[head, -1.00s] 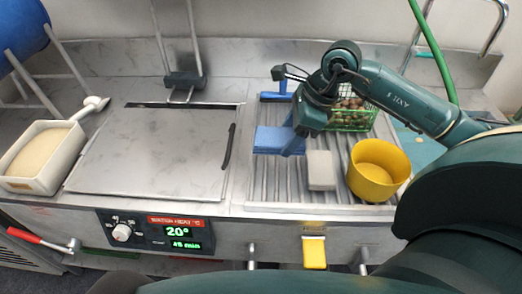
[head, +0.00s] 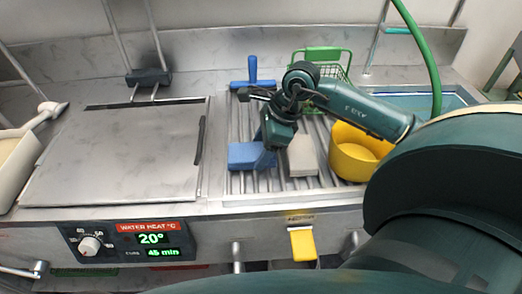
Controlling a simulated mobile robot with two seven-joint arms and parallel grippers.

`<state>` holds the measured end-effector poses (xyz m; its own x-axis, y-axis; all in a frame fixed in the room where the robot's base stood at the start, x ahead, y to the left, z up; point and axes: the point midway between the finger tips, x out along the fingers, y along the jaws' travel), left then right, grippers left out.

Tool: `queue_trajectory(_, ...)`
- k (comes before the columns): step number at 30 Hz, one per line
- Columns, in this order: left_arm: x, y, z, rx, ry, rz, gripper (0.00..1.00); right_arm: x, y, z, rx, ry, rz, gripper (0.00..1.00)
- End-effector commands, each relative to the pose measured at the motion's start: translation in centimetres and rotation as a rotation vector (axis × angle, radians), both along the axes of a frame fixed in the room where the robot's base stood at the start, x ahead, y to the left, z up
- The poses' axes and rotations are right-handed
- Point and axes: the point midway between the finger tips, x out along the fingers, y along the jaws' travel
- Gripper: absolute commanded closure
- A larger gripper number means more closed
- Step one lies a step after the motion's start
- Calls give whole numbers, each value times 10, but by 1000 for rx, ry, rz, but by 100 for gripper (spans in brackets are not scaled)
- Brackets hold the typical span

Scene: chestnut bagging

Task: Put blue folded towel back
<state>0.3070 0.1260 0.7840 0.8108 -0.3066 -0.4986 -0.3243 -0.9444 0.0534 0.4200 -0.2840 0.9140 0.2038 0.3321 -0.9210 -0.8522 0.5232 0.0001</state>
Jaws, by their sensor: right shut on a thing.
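The blue folded towel (head: 243,156) is at the left side of the ribbed drain rack in the head view, flat and next to a grey block. My right gripper (head: 266,158) comes in from the right, and its blue fingers point down at the towel's right end. It is shut on the towel, whose right end is partly hidden by the fingers. I cannot tell whether the towel touches the rack. My left gripper is not in view.
The grey block (head: 302,156) lies just right of the gripper. A yellow tub (head: 357,153) stands further right. Behind are a blue T-shaped tool (head: 253,76) and a green wire basket (head: 323,55). A flat metal lid (head: 118,150) fills the left.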

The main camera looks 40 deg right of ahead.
Motion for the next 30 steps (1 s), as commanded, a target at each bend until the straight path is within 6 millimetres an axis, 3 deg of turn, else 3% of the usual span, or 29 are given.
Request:
queue_trajectory(5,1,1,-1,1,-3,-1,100,0,0,-2,-1,1,0,62)
queue_trajectory(6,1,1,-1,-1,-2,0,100,0,0,-1,-1,1,0,39)
queue_trajectory(13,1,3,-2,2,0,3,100,0,0,-1,-1,1,0,20)
queue_trajectory(23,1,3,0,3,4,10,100,0,0,3,-1,1,0,19)
queue_trajectory(30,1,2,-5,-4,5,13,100,-8,-15,39,-6,-5,-1,19)
